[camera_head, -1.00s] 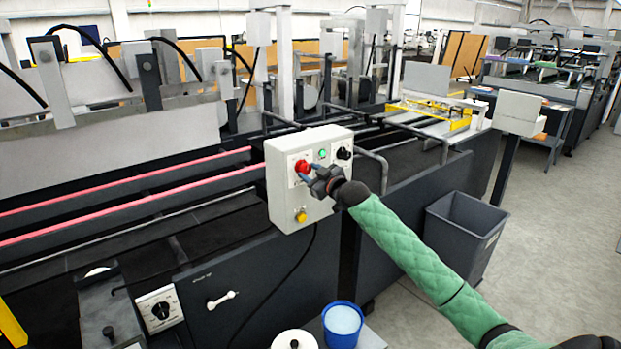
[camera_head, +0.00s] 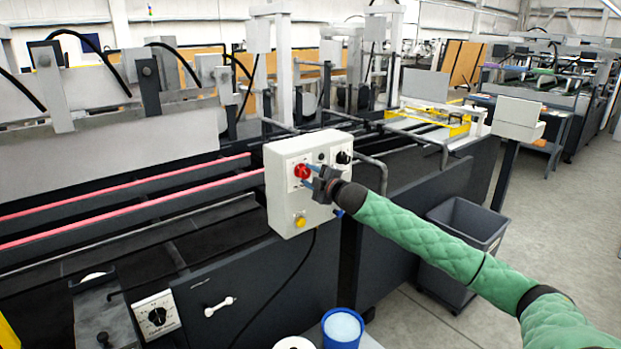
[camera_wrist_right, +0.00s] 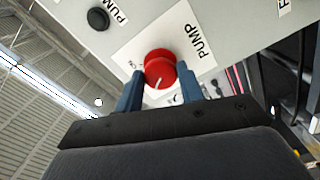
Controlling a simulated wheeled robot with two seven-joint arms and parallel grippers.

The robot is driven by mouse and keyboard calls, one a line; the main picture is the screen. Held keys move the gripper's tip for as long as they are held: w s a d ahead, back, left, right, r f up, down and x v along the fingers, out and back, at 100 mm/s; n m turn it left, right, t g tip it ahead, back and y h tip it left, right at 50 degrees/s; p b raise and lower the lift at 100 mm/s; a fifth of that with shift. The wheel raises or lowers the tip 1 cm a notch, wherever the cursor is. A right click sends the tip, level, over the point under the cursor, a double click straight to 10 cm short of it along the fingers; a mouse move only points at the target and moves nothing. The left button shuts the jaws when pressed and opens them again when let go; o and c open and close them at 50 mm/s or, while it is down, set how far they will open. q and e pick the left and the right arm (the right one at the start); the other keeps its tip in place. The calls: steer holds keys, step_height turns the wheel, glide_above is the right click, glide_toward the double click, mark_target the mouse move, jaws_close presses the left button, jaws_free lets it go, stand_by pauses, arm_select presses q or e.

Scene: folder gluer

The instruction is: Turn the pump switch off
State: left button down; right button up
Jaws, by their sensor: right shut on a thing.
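The pump switch is a red knob (camera_head: 302,170) on the front of a white control box (camera_head: 286,205), beside a black knob (camera_head: 343,157). In the right wrist view the red knob (camera_wrist_right: 160,66) sits on a white label plate reading PUMP, with a white pointer line on its lower part. My right gripper (camera_head: 312,176) reaches in from the right, and its blue fingers (camera_wrist_right: 161,92) are closed on either side of the red knob. The small round lamp (camera_head: 321,158) looks dark. My left gripper is not in view.
A yellow button (camera_head: 300,221) is low on the box. A metal rail (camera_head: 375,165) bends close to the box on the right. Below are a blue bucket (camera_head: 342,328) and a grey bin (camera_head: 470,225). Open floor lies at the right.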

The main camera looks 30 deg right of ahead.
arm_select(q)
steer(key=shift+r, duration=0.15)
arm_select(e)
steer(key=shift+f+n, duration=0.1)
steer(key=shift+n, duration=0.2)
steer(key=o, duration=1)
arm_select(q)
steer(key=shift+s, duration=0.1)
arm_select(e)
steer(key=shift+s, duration=0.2)
steer(key=shift+s+b, duration=0.25)
steer(key=shift+b, duration=0.05)
arm_select(q)
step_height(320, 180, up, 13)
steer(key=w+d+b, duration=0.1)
steer(key=b, duration=0.1)
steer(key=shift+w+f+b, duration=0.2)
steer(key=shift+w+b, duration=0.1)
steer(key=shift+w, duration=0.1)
arm_select(e)
steer(key=shift+s+d, duration=0.15)
steer(key=shift+s, duration=1.6)
steer(key=shift+s+d, duration=0.1)
steer(key=shift+s, duration=1.6)
